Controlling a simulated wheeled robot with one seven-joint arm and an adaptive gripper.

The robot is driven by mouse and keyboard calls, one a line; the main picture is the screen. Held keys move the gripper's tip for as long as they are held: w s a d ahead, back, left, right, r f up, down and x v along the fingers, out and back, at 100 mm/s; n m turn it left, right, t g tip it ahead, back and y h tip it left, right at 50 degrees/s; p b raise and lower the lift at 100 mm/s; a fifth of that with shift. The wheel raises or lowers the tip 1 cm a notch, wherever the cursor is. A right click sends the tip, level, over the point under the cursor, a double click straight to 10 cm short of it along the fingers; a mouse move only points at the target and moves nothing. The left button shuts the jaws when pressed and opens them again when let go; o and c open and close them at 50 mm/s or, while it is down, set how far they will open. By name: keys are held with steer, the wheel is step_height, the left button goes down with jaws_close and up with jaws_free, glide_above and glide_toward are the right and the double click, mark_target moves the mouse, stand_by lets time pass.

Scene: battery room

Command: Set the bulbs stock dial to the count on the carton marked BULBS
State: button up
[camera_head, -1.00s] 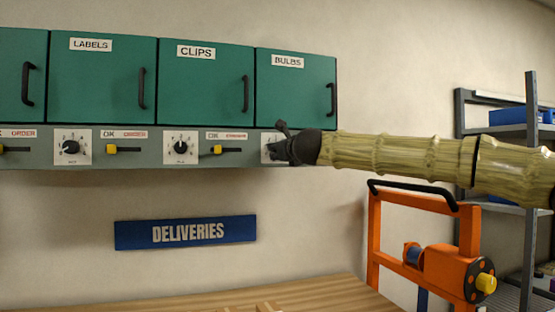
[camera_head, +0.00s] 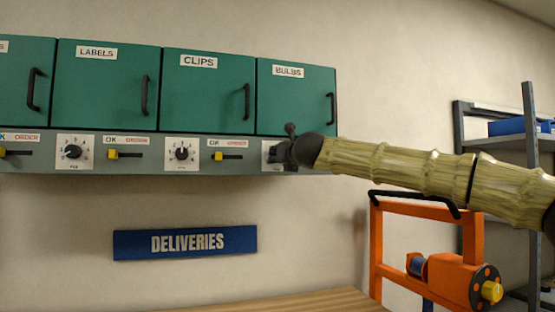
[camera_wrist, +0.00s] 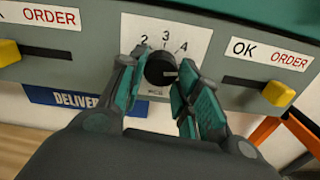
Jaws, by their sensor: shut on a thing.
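The dial under the BULBS cabinet is a black knob (camera_wrist: 160,70) on a white plate (camera_wrist: 190,38) with 2, 3 and 4 readable in the wrist view. Its light pointer mark points right, below the 4; any number there is hidden by a finger. My gripper (camera_wrist: 158,82) is shut on the knob, one finger on each side. In the head view my gripper (camera_head: 276,156) covers most of this dial, with a strip of its plate (camera_head: 266,149) showing. The BULBS cabinet (camera_head: 296,105) is above it. No carton marked BULBS is in view.
Sliders with yellow knobs flank the dial, left (camera_wrist: 8,52) and right (camera_wrist: 277,94). The CLIPS dial (camera_head: 182,154) is further left. Below are a DELIVERIES sign (camera_head: 186,243) and a wooden bench (camera_head: 300,303). An orange frame (camera_head: 376,245) and shelving (camera_head: 530,190) stand at right.

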steer(key=shift+a+f, duration=0.1)
steer(key=o, duration=1)
steer(key=v, duration=1.2)
